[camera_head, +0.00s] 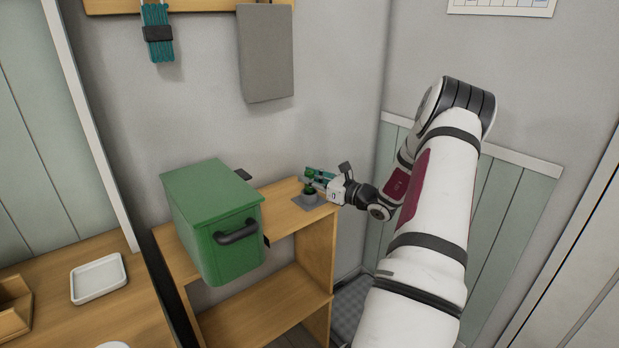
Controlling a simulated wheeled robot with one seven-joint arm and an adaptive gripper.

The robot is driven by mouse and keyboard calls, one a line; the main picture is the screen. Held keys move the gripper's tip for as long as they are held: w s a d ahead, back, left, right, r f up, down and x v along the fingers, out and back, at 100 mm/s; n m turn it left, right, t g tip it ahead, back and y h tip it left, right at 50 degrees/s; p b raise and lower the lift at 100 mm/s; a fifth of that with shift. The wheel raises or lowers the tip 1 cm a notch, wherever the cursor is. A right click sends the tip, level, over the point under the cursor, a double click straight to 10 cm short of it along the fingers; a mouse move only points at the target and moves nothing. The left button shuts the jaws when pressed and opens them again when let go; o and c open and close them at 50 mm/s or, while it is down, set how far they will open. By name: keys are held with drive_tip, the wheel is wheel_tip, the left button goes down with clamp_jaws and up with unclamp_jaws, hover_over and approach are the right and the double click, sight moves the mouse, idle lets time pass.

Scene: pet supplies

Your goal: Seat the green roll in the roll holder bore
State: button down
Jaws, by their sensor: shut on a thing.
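My gripper (313,179) reaches in from the right over the far right end of the wooden shelf top. It is shut on the green roll (309,187), a small dark green piece at its fingertips. The roll is directly above the grey roll holder (310,198), a small cup shape on a flat grey base. The fingers partly cover the roll. At this size I cannot tell whether the roll's lower end is inside the bore or just over it.
A large green lidded bin (235,260) with a black handle stands left of the holder on the wooden shelf (282,229). The wall is close behind. A white tray (98,278) lies on the counter at left. A grey sheet (266,60) hangs above.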

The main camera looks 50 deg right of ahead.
sight(312, 192)
drive_tip(key=shift+f+b, duration=0.75)
drive_tip(key=shift+f, duration=0.75)
drive_tip(key=c, duration=1.3)
unclamp_jaws()
drive_tip(key=shift+s, duration=0.1)
drive_tip(key=shift+s+d+f, duration=0.1)
drive_tip(key=shift+s, duration=0.15)
drive_tip(key=s, duration=1.1)
drive_tip(key=shift+s, duration=0.15)
